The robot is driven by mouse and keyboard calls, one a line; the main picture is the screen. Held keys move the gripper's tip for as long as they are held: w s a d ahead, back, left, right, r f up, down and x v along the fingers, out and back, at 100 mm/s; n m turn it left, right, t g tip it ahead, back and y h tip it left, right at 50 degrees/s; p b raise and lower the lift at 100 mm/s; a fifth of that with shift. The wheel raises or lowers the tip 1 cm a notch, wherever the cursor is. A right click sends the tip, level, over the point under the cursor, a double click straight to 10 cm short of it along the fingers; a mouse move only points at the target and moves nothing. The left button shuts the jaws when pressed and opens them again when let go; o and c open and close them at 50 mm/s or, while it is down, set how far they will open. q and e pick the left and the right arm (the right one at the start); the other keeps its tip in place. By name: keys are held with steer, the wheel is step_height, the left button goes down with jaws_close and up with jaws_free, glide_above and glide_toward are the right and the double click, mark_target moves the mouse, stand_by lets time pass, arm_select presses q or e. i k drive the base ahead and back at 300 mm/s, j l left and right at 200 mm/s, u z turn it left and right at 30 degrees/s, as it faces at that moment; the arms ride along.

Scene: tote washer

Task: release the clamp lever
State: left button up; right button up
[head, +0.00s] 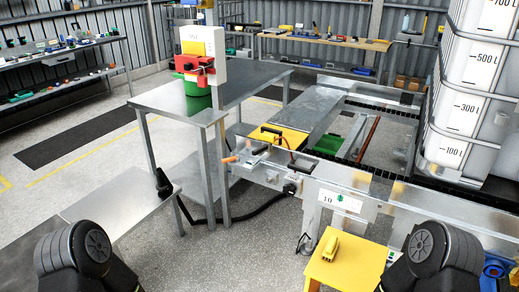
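A small lever with an orange grip (229,160) sticks out to the left from the near left end of the metal machine frame (262,172). It looks like the clamp lever, but it is too small to tell its exact position. A yellow plate (290,143) with a dark bar on it lies just behind it. Neither of my grippers is in view; only rounded black parts of my arms show at the bottom left and bottom right, well apart from the lever.
A grey metal table (165,97) and white post (236,75) with a red bracket (195,65) stand behind left. A low bench (120,200) is at left. A yellow stand (345,262) is in front, white tanks (475,60) at right. A black hose (250,212) hangs below the frame.

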mark_target(261, 149)
steer(key=i+j+z, duration=0.45)
steer(key=i+j, duration=0.2)
steer(key=i, duration=0.45)
steer(key=i+j+z, duration=0.45)
steer(key=i+j, duration=0.5)
steer(key=j, duration=0.1)
